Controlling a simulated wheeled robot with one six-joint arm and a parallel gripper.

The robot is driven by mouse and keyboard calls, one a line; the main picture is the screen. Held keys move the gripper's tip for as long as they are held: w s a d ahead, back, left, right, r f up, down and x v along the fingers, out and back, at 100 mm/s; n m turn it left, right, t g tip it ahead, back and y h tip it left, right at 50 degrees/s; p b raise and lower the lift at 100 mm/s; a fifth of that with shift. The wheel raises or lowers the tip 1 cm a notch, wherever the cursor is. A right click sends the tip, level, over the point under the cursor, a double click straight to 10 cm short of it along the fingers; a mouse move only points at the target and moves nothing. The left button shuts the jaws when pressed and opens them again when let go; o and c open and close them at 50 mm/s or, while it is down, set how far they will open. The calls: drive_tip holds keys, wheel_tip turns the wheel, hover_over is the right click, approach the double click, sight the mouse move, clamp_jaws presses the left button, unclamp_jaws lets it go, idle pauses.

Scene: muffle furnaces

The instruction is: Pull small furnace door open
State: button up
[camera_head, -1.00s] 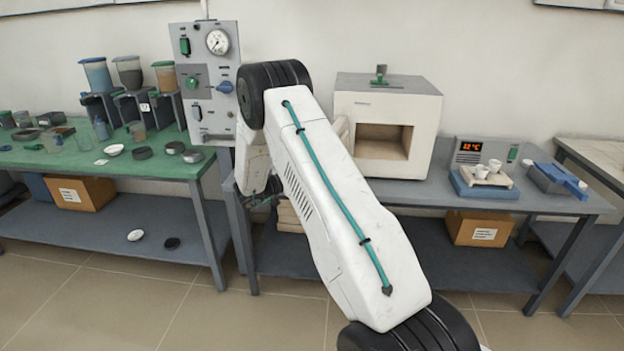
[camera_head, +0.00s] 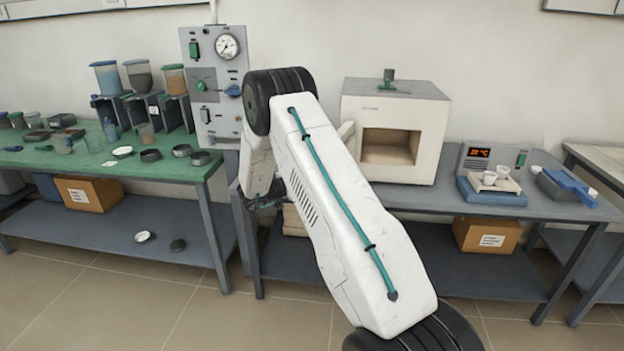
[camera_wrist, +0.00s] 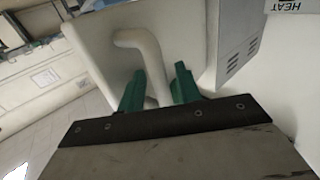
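The small furnace (camera_head: 420,110) is a cream box on the grey bench, with its square front chamber (camera_head: 388,147) in plain view. Its door (camera_head: 347,131) stands swung out to the left of the opening, mostly hidden behind my arm. In the wrist view the pale door panel (camera_wrist: 95,48) carries a bent cream handle (camera_wrist: 152,58). My gripper (camera_wrist: 158,88) has its two green fingers on either side of the handle's straight part, close against it, and appears shut on it.
A grey control panel with a gauge (camera_head: 215,85) stands left of the furnace. The green bench (camera_head: 60,165) at left holds hoppers and dishes.

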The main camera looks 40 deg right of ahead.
drive_tip(key=v, duration=0.7)
drive_tip(key=shift+a, duration=0.3)
drive_tip(key=shift+w, duration=0.1)
